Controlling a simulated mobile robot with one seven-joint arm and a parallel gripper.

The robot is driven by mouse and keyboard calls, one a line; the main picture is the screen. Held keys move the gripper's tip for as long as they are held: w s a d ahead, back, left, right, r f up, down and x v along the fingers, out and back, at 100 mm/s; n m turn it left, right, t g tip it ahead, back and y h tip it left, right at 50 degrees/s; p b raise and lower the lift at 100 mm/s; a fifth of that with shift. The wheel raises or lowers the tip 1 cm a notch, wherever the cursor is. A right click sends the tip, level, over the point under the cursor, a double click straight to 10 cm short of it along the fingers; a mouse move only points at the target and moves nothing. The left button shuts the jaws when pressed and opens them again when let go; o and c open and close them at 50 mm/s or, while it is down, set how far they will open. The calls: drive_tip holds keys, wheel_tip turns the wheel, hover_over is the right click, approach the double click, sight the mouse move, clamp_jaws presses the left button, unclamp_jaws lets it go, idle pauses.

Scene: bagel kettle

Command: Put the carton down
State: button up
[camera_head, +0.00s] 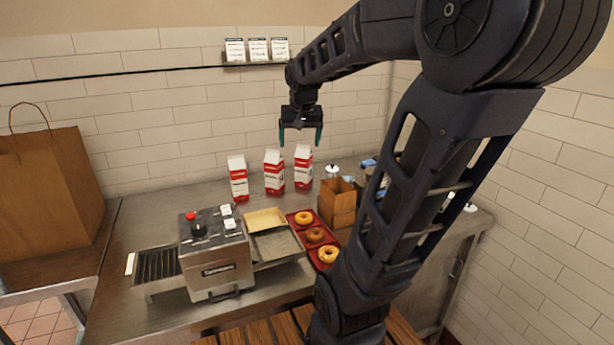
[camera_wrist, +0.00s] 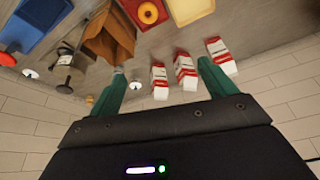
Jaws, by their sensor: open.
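Three red-and-white cartons stand upright in a row on the steel counter near the back wall: a left carton (camera_head: 238,179), a middle carton (camera_head: 274,173) and a right carton (camera_head: 303,168). In the wrist view the three cartons (camera_wrist: 185,72) show beyond my fingers. My gripper (camera_head: 300,143) is open and empty, pointing down, in the air above the middle and right cartons. Its two green fingers (camera_wrist: 165,80) are spread wide with nothing between them in contact. Which carton the task means cannot be told.
A steel machine (camera_head: 213,253) stands at the counter's front. A red tray (camera_head: 297,219) with three bagels and a small brown paper bag (camera_head: 337,202) sit right of it. A large paper bag (camera_head: 48,196) stands at left. The counter left of the cartons is clear.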

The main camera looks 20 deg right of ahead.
drive_tip(key=s+a+f+n, duration=0.1)
drive_tip(key=s+a+f, duration=0.1)
drive_tip(key=s, duration=0.5)
drive_tip(key=s+a+f+n, duration=0.2)
drive_tip(key=s, duration=0.5)
drive_tip(key=shift+s+f+y, duration=0.25)
drive_tip(key=shift+s+y, duration=0.15)
